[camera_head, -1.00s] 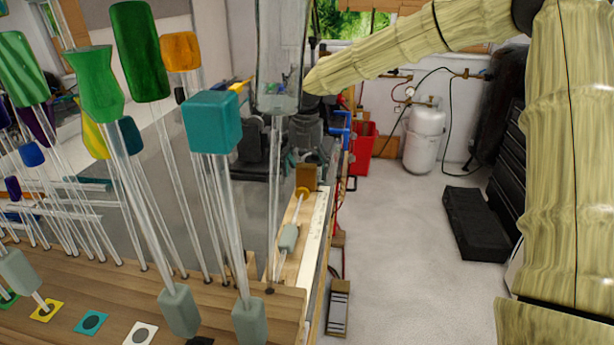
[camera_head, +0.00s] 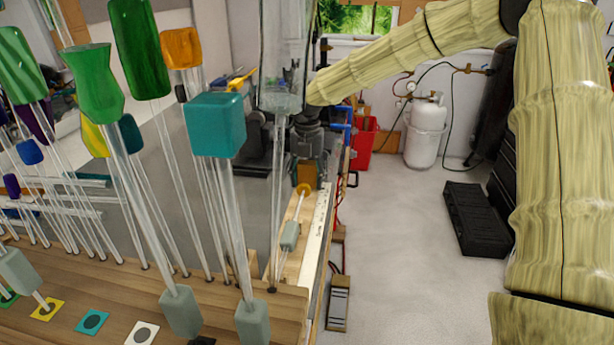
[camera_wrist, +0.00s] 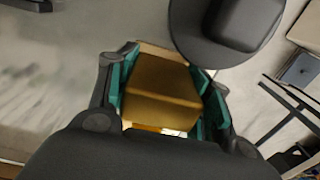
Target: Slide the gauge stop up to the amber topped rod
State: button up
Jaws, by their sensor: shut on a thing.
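The gauge stop is a brown-orange block (camera_head: 308,172) at the far end of a narrow wooden gauge with a pale ruled strip (camera_head: 318,220). The amber topped rod lies along this gauge, its amber top (camera_head: 303,190) towards the block and its grey sleeve (camera_head: 289,236) nearer me. Block and amber top look very close; I cannot tell whether they touch. My gripper (camera_head: 308,150) reaches down over the block from behind. In the wrist view the block (camera_wrist: 162,92) sits between my teal-padded fingers (camera_wrist: 165,100), which are shut on it.
Standing glass rods with green, teal (camera_head: 215,124) and orange (camera_head: 181,47) tops crowd the wooden rack (camera_head: 60,285) at left. A clear upright tube (camera_head: 283,60) stands before my gripper in the picture. The floor at right is open, with a black case (camera_head: 474,215).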

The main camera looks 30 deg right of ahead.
aim_at(304, 186)
jog(key=s+a, duration=0.1)
jog(key=s, duration=0.1)
jog(key=s+a+p, duration=0.1)
jog(key=s+a, duration=0.1)
jog(key=shift+r, duration=0.15)
jog(key=o, duration=1.4)
jog(key=shift+o, duration=0.2)
notch_tip(304, 186, up, 12)
jog(key=shift+s, duration=0.1)
